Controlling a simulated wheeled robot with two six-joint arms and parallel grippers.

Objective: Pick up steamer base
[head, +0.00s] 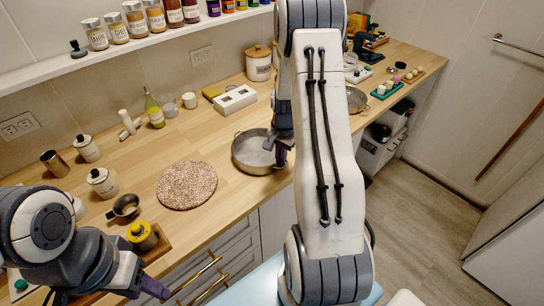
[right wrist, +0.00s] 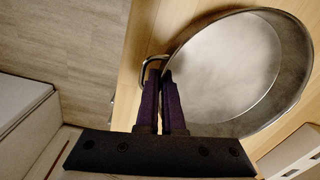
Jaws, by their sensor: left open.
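The steamer base (head: 254,152) is a round, shallow metal pan on the wooden counter, right of the speckled round mat. In the right wrist view the steamer base (right wrist: 235,75) shows empty, with a small loop handle at its left rim. My right gripper (head: 281,156) is at the pan's right side, partly hidden by my arm. In the right wrist view its purple fingers (right wrist: 161,80) are close together at the rim beside the handle, seemingly with the pan's edge between them. My left gripper (head: 110,297) is open and empty at the bottom left, away from the pan.
A speckled round mat (head: 187,185) lies left of the pan. A white box (head: 235,99) and a lidded canister (head: 258,63) stand behind it. Another pan (head: 356,99) is further right. A shelf with jars (head: 136,20) hangs above. Free counter lies behind the mat.

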